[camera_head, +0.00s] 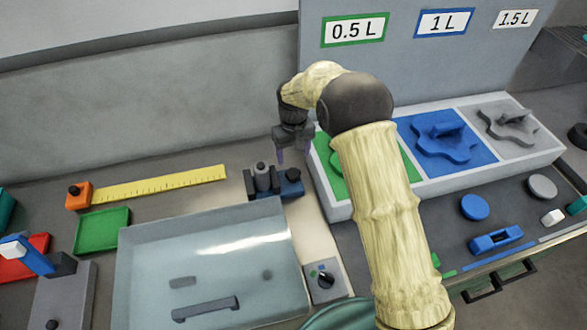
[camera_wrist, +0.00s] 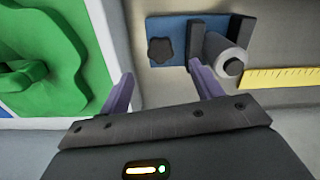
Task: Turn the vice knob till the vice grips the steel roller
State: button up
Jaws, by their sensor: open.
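The vice has a blue base (camera_wrist: 176,24) and two dark upright jaws; it also shows in the head view (camera_head: 272,193). The black lobed vice knob (camera_wrist: 160,51) is at the left of the base in the wrist view and at the vice's right in the head view (camera_head: 293,174). My gripper (camera_wrist: 161,82) is open and empty. Its purple fingertips are spread either side of the knob's line, apart from it, and above it in the head view (camera_head: 294,154).
A white tray (camera_head: 345,211) with green, blue and grey shaped pieces stands close to the vice's right. A clear-topped box (camera_head: 150,250) is in front. A yellow ruler (camera_head: 160,185) lies to the left. A small dial box (camera_head: 323,281) sits nearer me.

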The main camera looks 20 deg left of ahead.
aim_at(294, 174)
notch_tip(294, 174, down, 9)
jog(key=shift+w+r+p, duration=0.1)
jog(key=shift+r+p, duration=0.1)
jog(key=shift+p, duration=0.7)
jog(key=c, duration=1)
